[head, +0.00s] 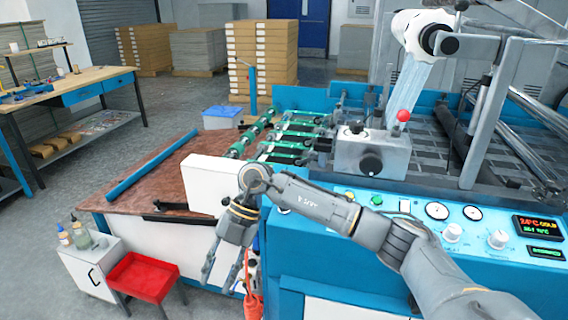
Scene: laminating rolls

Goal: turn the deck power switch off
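The blue control panel (470,240) of the laminating machine runs along the lower right. It carries a small white rocker-like plate (405,206), a green button (377,199), round gauges and white knobs (498,239). A lit display (537,227) shows red and green text. I cannot tell for sure which control is the deck power switch. My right gripper (224,276) points down in front of the machine's left end, left of the panel and apart from its controls. Its fingers look spread, with nothing seen between them. My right forearm hides part of the panel. My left gripper is out of view.
A white box-like part (210,182) and a brown table (150,170) with a blue bar (150,166) lie left. A red tray (142,277) and small bottles (82,236) stand lower left. Open floor lies beyond.

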